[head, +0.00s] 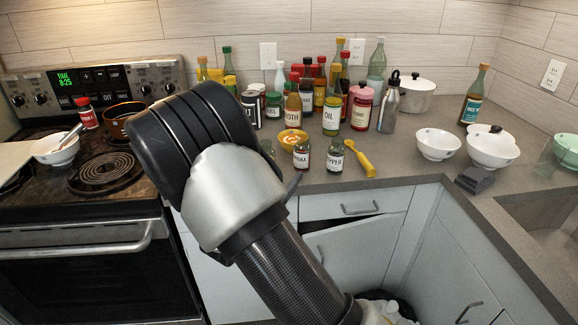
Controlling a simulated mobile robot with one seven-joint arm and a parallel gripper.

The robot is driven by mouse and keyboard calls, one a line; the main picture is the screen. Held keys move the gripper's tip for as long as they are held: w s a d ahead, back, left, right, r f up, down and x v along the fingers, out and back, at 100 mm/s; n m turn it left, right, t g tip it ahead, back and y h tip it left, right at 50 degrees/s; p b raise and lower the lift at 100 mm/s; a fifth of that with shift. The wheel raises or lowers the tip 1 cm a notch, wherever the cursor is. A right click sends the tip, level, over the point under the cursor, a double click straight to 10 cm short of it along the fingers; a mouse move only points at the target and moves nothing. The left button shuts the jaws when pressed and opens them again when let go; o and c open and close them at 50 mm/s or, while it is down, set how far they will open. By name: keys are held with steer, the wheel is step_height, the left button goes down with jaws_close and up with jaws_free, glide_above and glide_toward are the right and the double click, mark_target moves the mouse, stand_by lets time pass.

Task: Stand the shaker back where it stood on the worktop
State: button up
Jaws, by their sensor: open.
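I cannot tell for sure which container is the shaker. A small red-capped jar (87,113) with a pale label stands upright at the back left of the stove. Two small dark-capped jars stand upright near the worktop's front edge: one (302,154) on the left, and one marked like "pepper" (335,156) on the right. Another small jar beside my arm is partly hidden. The grey worktop (400,165) has a bare stretch right of these jars. My arm fills the middle of the view; my gripper is not visible, so its place relative to the jars is hidden.
The coil stove (105,172) holds a white bowl with a utensil (56,148) and a dark pot (122,118). Bottles and canisters crowd the back worktop. A yellow-handled tool (360,158) lies near the front edge. White bowls (437,144) stand right, near the sink (545,215).

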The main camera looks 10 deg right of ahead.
steer(key=s+d+r+m+g, duration=0.4)
steer(key=s+d+m+g, duration=0.2)
steer(key=s+d+m, duration=0.25)
steer(key=s+d+r+m+g, duration=0.3)
steer(key=s+d+m+g, duration=0.3)
steer(key=s+d+m, duration=0.3)
steer(key=s+a+r+m+t+y, duration=0.1)
steer(key=s+a+r+m+y, duration=0.2)
steer(key=s+a+m+y, duration=0.2)
steer(key=s+a+r+m+t+y, duration=0.1)
steer(key=s+a+r+m+y, duration=0.2)
steer(key=s, duration=0.6)
steer(key=a+m+y, duration=0.2)
steer(key=m, duration=0.1)
steer(key=shift+s+a+m+t, duration=0.15)
steer(key=shift+s+m+t, duration=0.15)
steer(key=shift+s+m, duration=0.1)
